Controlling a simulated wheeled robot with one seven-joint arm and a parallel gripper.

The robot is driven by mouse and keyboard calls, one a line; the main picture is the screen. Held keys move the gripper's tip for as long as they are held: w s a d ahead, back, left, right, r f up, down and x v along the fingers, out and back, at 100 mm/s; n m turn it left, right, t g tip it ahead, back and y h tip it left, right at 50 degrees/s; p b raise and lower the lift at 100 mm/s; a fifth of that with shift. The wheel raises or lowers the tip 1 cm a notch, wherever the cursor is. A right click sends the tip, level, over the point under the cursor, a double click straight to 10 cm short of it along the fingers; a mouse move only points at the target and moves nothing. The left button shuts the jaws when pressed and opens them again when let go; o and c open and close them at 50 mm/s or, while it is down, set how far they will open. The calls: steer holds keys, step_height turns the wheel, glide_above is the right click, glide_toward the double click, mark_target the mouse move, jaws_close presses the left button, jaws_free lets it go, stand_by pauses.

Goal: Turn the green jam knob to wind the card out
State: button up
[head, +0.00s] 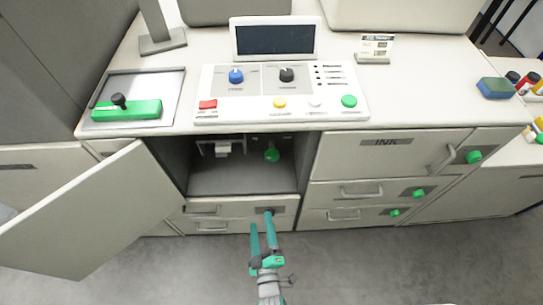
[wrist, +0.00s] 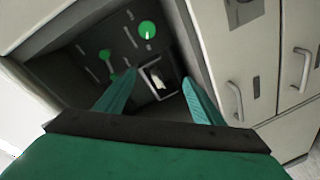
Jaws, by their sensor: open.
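The open cabinet compartment (head: 240,180) is under the counter. A green knob (head: 272,155) sits inside it, towards the right. In the wrist view a round green knob with a pale mark (wrist: 147,30) and a smaller green knob or lever (wrist: 104,55) show on the dark panel. I cannot tell which one is the jam knob. A pale piece (wrist: 158,80) lies in a square dark frame, seen between my fingers; I cannot tell if it is the card. My gripper (head: 262,220) is open and empty, in front of and below the compartment, touching neither knob.
The cabinet door (head: 95,215) stands swung open to the left. Drawers (head: 235,207) lie below the compartment, and an INK panel with a handle (head: 385,155) is at its right. A control panel (head: 280,92) and a green-handled tool (head: 127,110) are on the counter. Floor in front is clear.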

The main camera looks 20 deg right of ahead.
mark_target(272, 159)
steer(key=w+d+n, duration=0.2)
steer(key=w+d, duration=0.1)
steer(key=w, duration=0.2)
steer(key=w+d+f+n+h, duration=0.1)
steer(key=w+d+n, duration=0.1)
steer(key=w, duration=0.4)
steer(key=w+d+f+n+h, duration=0.1)
steer(key=w+d+n, duration=0.1)
steer(key=w+d, duration=0.3)
steer(key=shift+w+t, duration=0.25)
steer(key=shift+t, duration=0.05)
steer(key=x, duration=1)
steer(key=shift+w, duration=0.3)
steer(key=shift+c, duration=0.3)
steer(key=c, duration=1)
